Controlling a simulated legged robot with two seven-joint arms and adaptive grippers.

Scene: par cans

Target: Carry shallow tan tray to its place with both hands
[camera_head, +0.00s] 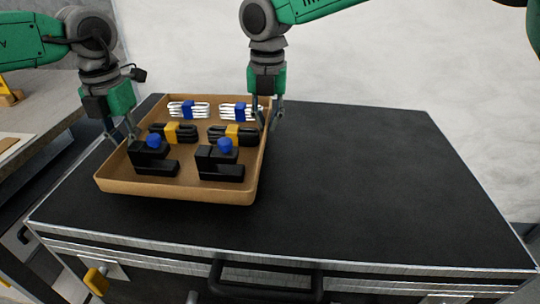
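The shallow tan tray (176,190) lies over the left part of a black case top. It holds white cable bundles with blue ties (188,110), black cable bundles with yellow ties (180,133), and black clamps with blue knobs (220,160). My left gripper (122,134) is at the tray's left rim, its fingers around the wall. My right gripper (268,120) is at the right rim, one finger inside and one outside the wall. I cannot tell whether either is closed tight. Whether the tray's base touches the top is unclear.
The black case top (370,180) is bare to the right of the tray. It has metal edges and a front handle (265,280). A grey table (40,95) with a yellow item (8,95) stands at the left. A pale wall is behind.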

